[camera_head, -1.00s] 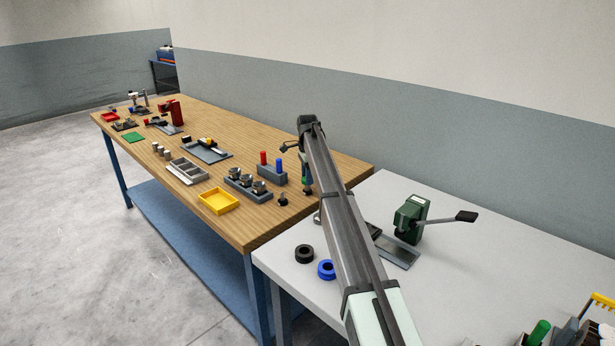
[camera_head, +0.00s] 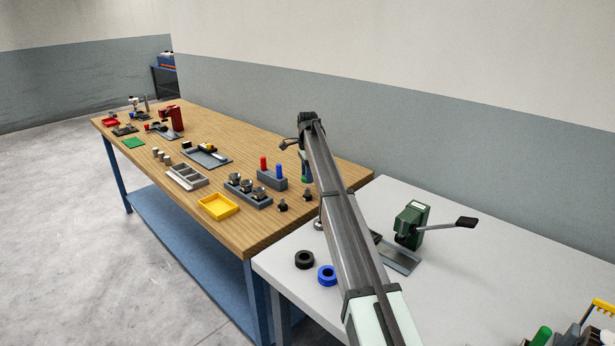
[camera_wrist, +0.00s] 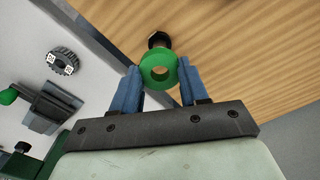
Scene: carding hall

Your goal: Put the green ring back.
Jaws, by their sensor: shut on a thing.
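The green ring (camera_wrist: 147,66) is held between the two fingertips of my gripper (camera_wrist: 158,74), and its hole shows in the wrist view. My gripper is shut on it. In the head view the ring (camera_head: 304,179) is a small green patch at the end of my gripper (camera_head: 303,170), partly hidden by my arm. A dark knob-like piece (camera_wrist: 158,39) stands on the wooden table just beyond the ring. A black ring (camera_head: 304,259) and a blue ring (camera_head: 327,275) lie on the grey table.
Near my gripper on the wooden table (camera_head: 270,230) are a grey block with red and blue pegs (camera_head: 272,181), a block with metal cups (camera_head: 248,196), two dark knobs and a yellow tray (camera_head: 218,207). A green lever device (camera_head: 411,222) stands on the grey table (camera_head: 470,280).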

